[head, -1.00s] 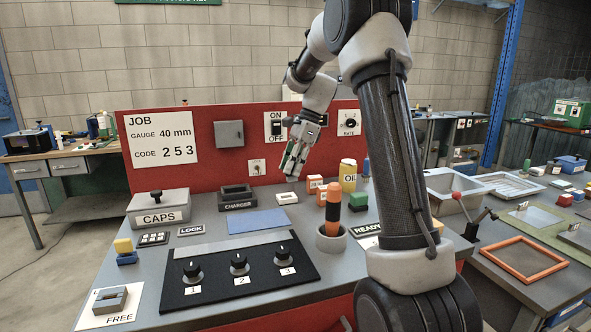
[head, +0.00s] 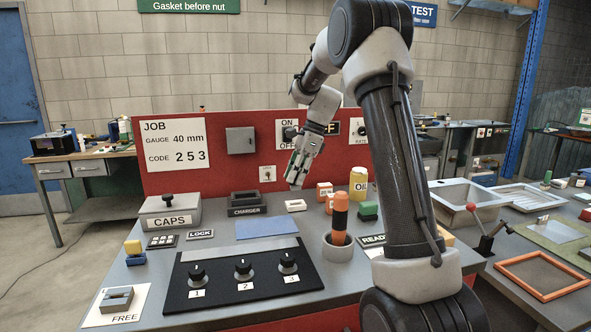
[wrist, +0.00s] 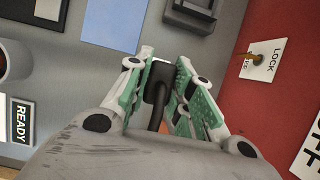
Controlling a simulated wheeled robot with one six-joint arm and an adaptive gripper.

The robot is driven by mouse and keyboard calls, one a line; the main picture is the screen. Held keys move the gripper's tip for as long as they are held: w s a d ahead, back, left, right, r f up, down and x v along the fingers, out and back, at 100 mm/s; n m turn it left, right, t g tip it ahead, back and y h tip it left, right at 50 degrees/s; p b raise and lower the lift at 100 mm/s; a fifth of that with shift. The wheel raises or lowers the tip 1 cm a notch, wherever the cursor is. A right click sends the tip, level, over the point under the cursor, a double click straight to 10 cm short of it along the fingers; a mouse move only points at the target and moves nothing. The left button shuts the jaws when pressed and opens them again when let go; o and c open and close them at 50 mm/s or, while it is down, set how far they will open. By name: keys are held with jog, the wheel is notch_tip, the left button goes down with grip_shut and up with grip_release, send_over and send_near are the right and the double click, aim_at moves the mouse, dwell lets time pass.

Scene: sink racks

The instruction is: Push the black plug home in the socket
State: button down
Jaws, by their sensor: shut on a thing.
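My gripper (head: 293,184) is in the air over the back of the bench, in front of the red panel. In the wrist view its green-padded fingers (wrist: 160,82) are shut on a black plug (wrist: 158,78), with a black cable (wrist: 155,117) running back towards the wrist. The plug cannot be made out in the head view.
The dark charger box (head: 244,203) stands left of the gripper. A lock plate with a key (head: 267,173) and a switch (head: 288,135) are on the red panel (head: 220,178). An orange-handled tool (head: 340,215) stands in a grey cup in front. A blue mat (head: 266,228) lies clear.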

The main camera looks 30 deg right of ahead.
aim_at(296, 190)
jog(key=shift+f, duration=1.75)
jog(key=shift+f, duration=1.35)
jog(key=c, duration=1.2)
grip_release()
jog(key=shift+o, duration=0.2)
jog(key=v, duration=1.2)
jog(key=shift+s+a, duration=0.1)
